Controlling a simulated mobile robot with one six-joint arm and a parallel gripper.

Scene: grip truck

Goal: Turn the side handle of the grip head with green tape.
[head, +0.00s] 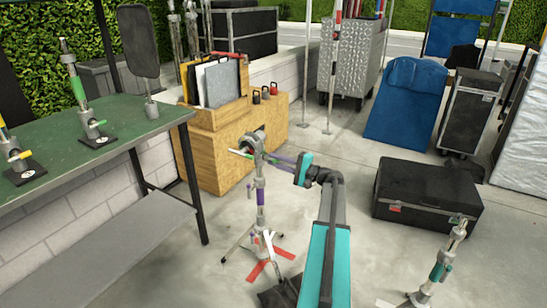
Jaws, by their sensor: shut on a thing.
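A grey grip head (256,145) tops an upright stand (261,215) in the middle of the head view. A thin bar with a green part (239,153) sticks out to its left. Purple tape (260,197) is around the stand's column below. My gripper (274,157) reaches in from the right at the head's height and is shut at the head's right side, on what looks like its side handle. The handle and fingertips are too small to see clearly. Other green tape shows on a fitting on the table (77,88) and on a short stand at lower right (437,272).
A green-topped table (150,112) with several fittings stands at left. A wooden box (222,160) is behind the stand. A black case (425,195) lies at right. The stand's legs (268,262) spread on the floor. Floor between stand and case is clear.

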